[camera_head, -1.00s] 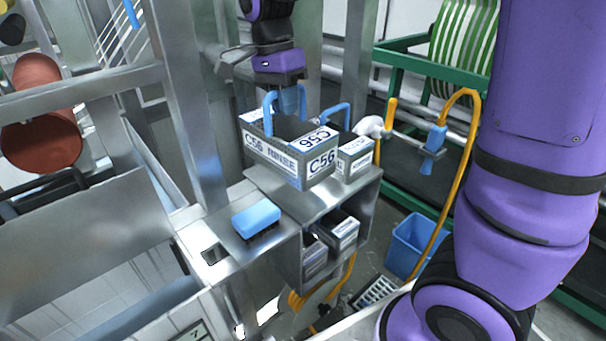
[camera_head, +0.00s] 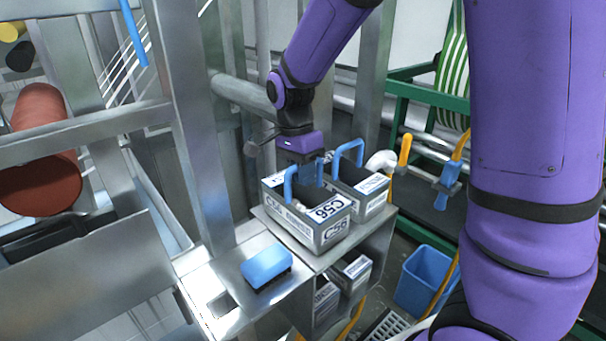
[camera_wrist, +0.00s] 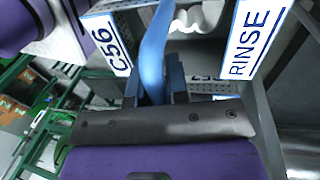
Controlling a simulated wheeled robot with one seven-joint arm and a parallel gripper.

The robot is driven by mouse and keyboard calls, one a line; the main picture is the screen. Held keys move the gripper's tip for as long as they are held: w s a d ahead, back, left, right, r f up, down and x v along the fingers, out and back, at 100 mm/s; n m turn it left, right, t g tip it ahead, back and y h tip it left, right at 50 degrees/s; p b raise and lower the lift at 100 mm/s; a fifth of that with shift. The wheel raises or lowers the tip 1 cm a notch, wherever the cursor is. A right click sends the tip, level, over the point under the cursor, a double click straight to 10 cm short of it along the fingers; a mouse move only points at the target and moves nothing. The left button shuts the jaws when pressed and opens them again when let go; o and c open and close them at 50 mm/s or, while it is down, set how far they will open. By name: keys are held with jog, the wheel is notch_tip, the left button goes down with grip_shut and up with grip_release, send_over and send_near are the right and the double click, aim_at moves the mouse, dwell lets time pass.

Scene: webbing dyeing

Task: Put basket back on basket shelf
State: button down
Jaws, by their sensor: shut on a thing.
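A grey basket (camera_head: 331,236) with white C56 labels and a blue handle stands on or just above the top of the metal basket shelf (camera_head: 377,238), at its left side in the head view; a small gap underneath cannot be ruled out. My gripper (camera_head: 303,165) is above it, shut on the blue handle. In the wrist view the blue handle (camera_wrist: 153,55) runs between the fingers, with the C56 label (camera_wrist: 107,42) and RINSE label (camera_wrist: 255,38) either side. White items lie inside the basket.
A second blue-handled basket (camera_head: 377,207) stands close on the right. More baskets (camera_head: 352,272) sit in the shelf's lower level. A blue brush (camera_head: 266,266) lies on the ledge at left. A metal post (camera_head: 200,130) rises to the left, and a blue bucket (camera_head: 428,281) stands at right.

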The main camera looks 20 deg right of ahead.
jog(key=shift+f, duration=0.15)
jog(key=c, duration=1.1)
grip_release()
notch_tip(320, 180, up, 12)
jog(key=w, duration=0.2)
jog(key=shift+a, duration=0.35)
jog(key=s+d+r+n+t, duration=0.1)
jog(key=s+d+n+t, duration=0.1)
jog(key=s+n, duration=0.2)
jog(key=s+d+r+n+t, duration=0.2)
jog(key=s+n, duration=0.3)
jog(key=s, duration=0.6)
jog(key=s+d+r+n+t, duration=0.1)
jog(key=s+d+n+t, duration=0.2)
jog(key=s, duration=0.4)
jog(key=shift+s+d+r+n+y, duration=0.3)
jog(key=shift+d+n+y, duration=0.15)
jog(key=shift+n, duration=0.75)
jog(key=shift+d, duration=0.1)
